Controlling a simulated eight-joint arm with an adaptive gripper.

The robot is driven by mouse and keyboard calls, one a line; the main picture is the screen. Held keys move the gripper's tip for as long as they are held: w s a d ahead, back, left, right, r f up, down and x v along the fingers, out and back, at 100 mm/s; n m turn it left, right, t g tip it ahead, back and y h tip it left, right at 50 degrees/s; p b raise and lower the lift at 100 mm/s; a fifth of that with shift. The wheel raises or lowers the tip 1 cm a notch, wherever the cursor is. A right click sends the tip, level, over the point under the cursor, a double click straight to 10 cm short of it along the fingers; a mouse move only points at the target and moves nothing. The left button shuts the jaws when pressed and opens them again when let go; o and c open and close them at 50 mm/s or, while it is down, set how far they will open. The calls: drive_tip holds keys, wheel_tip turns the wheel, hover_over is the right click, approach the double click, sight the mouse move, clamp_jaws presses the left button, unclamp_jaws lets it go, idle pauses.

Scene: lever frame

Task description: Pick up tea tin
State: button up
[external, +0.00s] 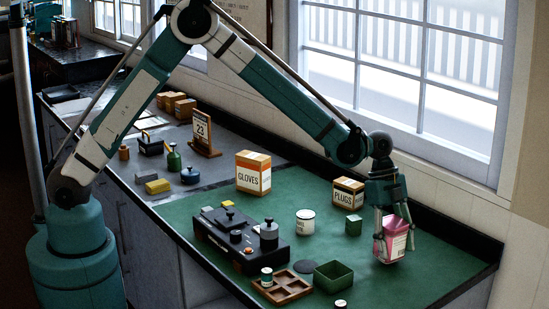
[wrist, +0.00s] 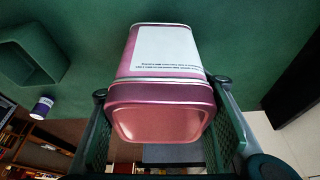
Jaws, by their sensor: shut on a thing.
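The tea tin (external: 391,240) is a pink box with a white label, at the right of the green mat in the external view. My gripper (external: 393,222) is shut on it, coming from above with the fingers on either side. The tin is slightly tilted. I cannot tell for sure whether its bottom touches the mat. In the wrist view the tin (wrist: 162,105) fills the middle, between the two fingers of my gripper (wrist: 160,110).
A green open tray (external: 333,278) lies to the left of the tin. A small green box (external: 353,225), a white mug (external: 305,222) and a PLUGS box (external: 348,192) stand nearby. The window wall is behind. The mat's front right is clear.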

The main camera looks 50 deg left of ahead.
sight(398, 226)
wheel_tip(398, 226, up, 8)
drive_tip(key=shift+f, duration=0.15)
